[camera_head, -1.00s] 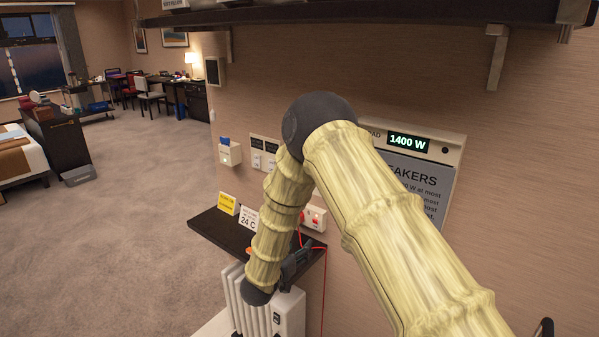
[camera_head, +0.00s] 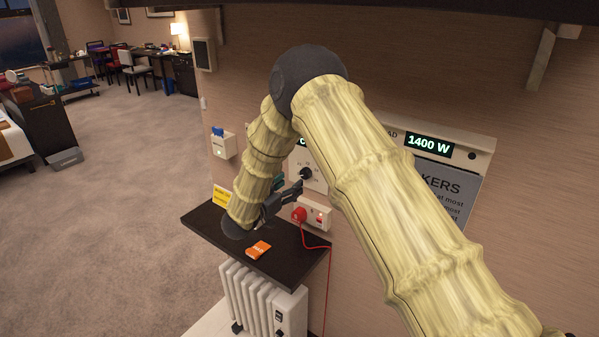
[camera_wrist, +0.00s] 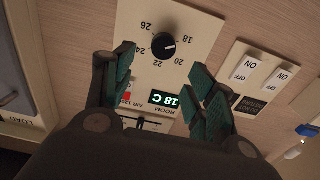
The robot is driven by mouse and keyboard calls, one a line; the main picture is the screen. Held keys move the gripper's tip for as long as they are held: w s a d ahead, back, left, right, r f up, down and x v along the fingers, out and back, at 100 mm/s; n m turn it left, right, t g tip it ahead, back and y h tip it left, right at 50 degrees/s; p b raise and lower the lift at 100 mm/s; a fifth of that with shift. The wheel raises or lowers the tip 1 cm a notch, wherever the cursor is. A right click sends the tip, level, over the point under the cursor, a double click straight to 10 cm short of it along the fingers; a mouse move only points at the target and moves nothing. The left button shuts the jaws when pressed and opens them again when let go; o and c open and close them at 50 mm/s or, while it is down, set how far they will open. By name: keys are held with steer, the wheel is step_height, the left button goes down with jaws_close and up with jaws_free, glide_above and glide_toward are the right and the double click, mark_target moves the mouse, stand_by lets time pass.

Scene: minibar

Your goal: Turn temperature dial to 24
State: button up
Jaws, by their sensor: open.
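The temperature dial (camera_wrist: 164,45) is a round black knob on a pale wall panel (camera_wrist: 205,27). Its white mark points right in the wrist view, away from the printed 24 at its left. The panel's green display (camera_wrist: 172,98) reads 18 C. The dial also shows in the head view (camera_head: 306,173), just beyond my fingertips. My gripper (camera_wrist: 160,68) is open and empty, with its two green-padded fingers apart and the dial between and ahead of them. I see no contact with the dial. In the head view my gripper (camera_head: 297,188) is above the dark shelf, partly behind my arm.
The dark shelf (camera_head: 290,262) holds an orange packet (camera_head: 258,250) and a yellow card (camera_head: 222,197). A red plug (camera_head: 299,214) with a red cord sits in a wall socket. A white radiator (camera_head: 260,300) stands below. On/off switches (camera_wrist: 262,72) are right of the panel in the wrist view.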

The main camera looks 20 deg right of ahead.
mark_target(304, 174)
steer(key=x, duration=0.2)
steer(key=p+x, duration=0.1)
steer(key=x, duration=0.1)
steer(key=p+x, duration=0.1)
steer(key=x, duration=0.1)
steer(key=shift+w+f, duration=0.35)
steer(key=shift+w+d+r+p, duration=0.1)
steer(key=shift+w+d+p, duration=0.05)
steer(key=shift+d+p, duration=0.15)
steer(key=shift+w+d+r+p, duration=0.1)
steer(key=shift+d+p, duration=0.1)
steer(key=shift+d, duration=0.2)
steer(key=shift+w+f, duration=0.25)
steer(key=shift+s+r, duration=0.1)
steer(key=c, duration=1)
